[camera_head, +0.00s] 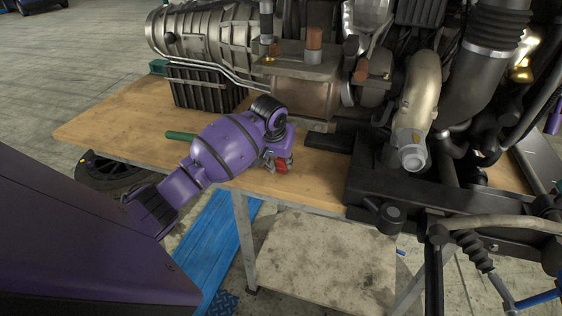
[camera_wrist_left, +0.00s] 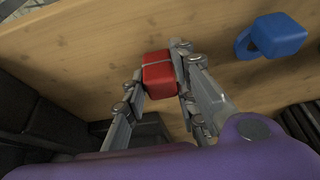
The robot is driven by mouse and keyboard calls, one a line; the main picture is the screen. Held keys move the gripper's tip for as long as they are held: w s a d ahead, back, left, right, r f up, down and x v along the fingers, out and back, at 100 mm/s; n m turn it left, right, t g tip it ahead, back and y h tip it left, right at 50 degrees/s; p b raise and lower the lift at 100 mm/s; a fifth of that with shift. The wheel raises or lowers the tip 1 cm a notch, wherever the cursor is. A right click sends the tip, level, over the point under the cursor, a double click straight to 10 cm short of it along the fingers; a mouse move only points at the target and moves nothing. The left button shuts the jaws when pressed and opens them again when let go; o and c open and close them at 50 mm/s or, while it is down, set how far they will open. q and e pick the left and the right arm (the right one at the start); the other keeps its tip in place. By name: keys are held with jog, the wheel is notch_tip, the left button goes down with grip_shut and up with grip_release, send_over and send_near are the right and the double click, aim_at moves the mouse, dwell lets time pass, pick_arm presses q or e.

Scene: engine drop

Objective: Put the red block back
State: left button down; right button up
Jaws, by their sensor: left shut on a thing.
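The red block (camera_head: 284,165) shows partly behind my left gripper (camera_head: 277,163) in the head view, near the front edge of the wooden bench. In the left wrist view the red block (camera_wrist_left: 158,78) sits between the two fingers of my left gripper (camera_wrist_left: 158,82). The fingers are shut on it from both sides. I cannot tell whether the block touches the bench top or hangs just above it. My right gripper is in neither view.
The wooden bench (camera_head: 105,119) carries a large engine (camera_head: 305,92) just behind my left gripper. A green object (camera_head: 181,135) lies behind my left arm. Bare wood is free at the left.

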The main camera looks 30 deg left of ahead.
pick_arm(q)
jog(key=shift+f, duration=0.2)
jog(key=c, duration=1.4)
grip_release()
jog(key=shift+r, duration=0.1)
jog(key=shift+s+r, duration=0.1)
jog(key=shift+r, duration=0.2)
jog(key=v, duration=1.1)
jog(key=shift+r, duration=0.25)
jog(key=shift+s+d, duration=0.1)
jog(key=shift+s, duration=0.05)
